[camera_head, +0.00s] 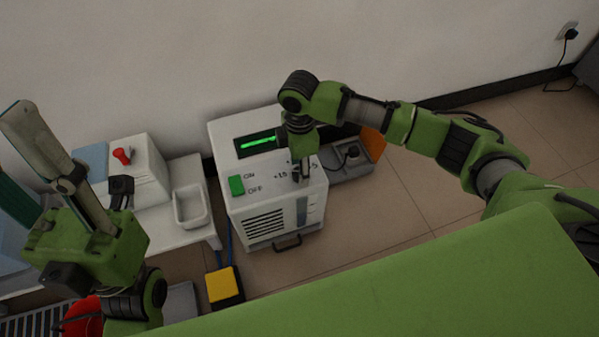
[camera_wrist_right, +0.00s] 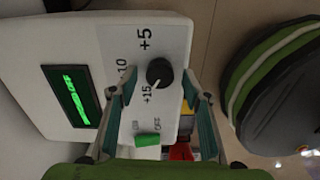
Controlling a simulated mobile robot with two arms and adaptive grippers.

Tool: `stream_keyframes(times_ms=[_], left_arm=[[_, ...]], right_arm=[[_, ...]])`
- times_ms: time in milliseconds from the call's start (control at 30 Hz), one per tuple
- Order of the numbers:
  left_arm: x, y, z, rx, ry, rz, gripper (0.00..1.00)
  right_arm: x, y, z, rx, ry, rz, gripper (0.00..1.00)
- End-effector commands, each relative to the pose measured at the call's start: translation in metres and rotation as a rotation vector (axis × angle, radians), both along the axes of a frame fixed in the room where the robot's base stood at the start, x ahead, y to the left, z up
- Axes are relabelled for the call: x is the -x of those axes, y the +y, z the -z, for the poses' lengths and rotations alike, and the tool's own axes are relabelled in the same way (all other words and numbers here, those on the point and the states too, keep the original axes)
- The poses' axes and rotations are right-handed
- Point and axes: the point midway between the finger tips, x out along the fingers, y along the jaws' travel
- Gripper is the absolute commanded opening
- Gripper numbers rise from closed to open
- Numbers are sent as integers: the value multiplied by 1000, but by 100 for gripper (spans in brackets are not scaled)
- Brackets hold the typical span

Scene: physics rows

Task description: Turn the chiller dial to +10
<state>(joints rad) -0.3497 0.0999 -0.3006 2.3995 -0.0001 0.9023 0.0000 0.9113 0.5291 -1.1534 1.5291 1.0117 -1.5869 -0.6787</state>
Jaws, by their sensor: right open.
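The white chiller (camera_head: 268,205) stands by the wall with a green-lit display (camera_head: 258,143) on its top. Its black dial (camera_wrist_right: 159,72) shows in the right wrist view. The dial's white mark appears to point toward the +15 label (camera_wrist_right: 147,93); the +10 label (camera_wrist_right: 122,72) is partly hidden by a finger, and +5 (camera_wrist_right: 145,38) is clear. My right gripper (camera_wrist_right: 162,92) is open, with its fingers on either side of the dial; contact cannot be told. In the head view the right gripper (camera_head: 301,176) hides the dial.
A green ON/OFF switch (camera_head: 237,185) sits near the dial. A bench with a white tray (camera_head: 189,206) and a red-knobbed device (camera_head: 122,156) stands left of the chiller. A yellow-and-black item (camera_head: 224,287) lies on the floor. Floor to the right is largely clear.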

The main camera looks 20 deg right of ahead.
Motion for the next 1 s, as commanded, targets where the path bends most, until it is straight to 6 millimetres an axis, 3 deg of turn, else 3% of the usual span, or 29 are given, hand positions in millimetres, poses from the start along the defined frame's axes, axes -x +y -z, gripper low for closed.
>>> stream_keyframes(times_ms=[100, 400, 567, 1000], left_arm=[[0, 0, 5, 0, 1, 0, 40], [0, 0, 5, -1, 2, 0, 40], [0, 0, 5, -1, 3, 0, 40], [-1, 0, -1, -1, 3, 0, 40]], right_arm=[[0, 0, 9, 1, 0, 0, 44], [0, 0, 10, 0, 0, 0, 44], [0, 0, 10, 0, 0, 0, 6], [1, 0, 9, 0, 2, 16, 6]])
